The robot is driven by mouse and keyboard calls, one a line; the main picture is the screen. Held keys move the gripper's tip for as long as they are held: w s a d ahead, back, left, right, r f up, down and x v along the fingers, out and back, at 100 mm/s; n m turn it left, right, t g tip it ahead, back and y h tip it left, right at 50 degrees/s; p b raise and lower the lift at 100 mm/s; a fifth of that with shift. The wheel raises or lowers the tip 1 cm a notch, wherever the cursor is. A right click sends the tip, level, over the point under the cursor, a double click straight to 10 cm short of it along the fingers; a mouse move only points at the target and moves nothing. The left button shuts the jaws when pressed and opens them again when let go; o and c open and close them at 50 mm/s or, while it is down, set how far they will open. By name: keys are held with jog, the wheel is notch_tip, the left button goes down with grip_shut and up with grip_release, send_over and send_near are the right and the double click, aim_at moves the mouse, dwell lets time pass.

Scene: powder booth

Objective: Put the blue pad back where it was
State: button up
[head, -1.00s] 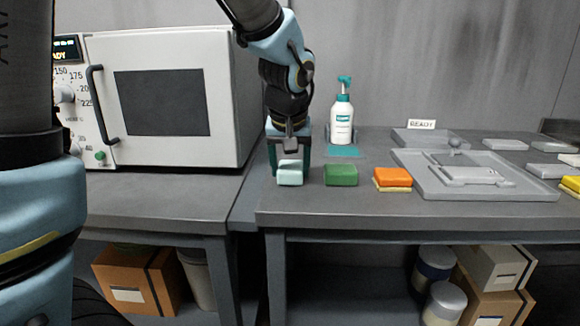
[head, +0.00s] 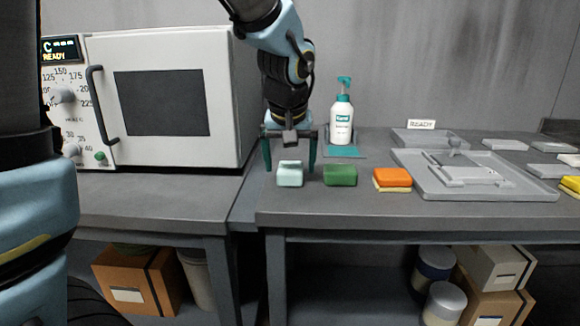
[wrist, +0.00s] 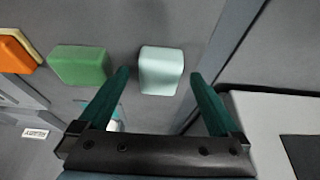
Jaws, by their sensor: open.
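The pale blue pad (head: 290,174) lies on the bench top near the front left corner, left of a green pad (head: 340,175). In the wrist view the blue pad (wrist: 161,70) shows just beyond and between the fingertips. My gripper (head: 289,168) is open and empty, with its teal fingers spread wide to either side behind the blue pad. In the wrist view my gripper (wrist: 158,75) has clear space between its fingers, and neither finger appears to touch the pad.
An orange pad on a yellow layer (head: 392,179) lies right of the green pad. A grey tray (head: 420,180) is further right. The oven (head: 190,95) stands close on the left.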

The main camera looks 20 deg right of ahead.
jog(key=v, duration=1)
jog(key=shift+r, duration=0.25)
jog(key=shift+s+a, duration=0.15)
jog(key=a+f+n+g+p, duration=0.1)
jog(key=a+f+p, duration=0.3)
jog(key=a, duration=0.9)
jog(key=w+a+f+n+g+y+p, duration=0.1)
jog(key=a+f, duration=0.6)
jog(key=a, duration=0.7)
jog(key=n+p, duration=0.1)
jog(key=p, duration=0.1)
jog(key=shift+w+f+n+y+p, duration=0.25)
jog(key=shift+f+n+y+p, duration=0.05)
jog(key=shift+f+n+p, duration=0.1)
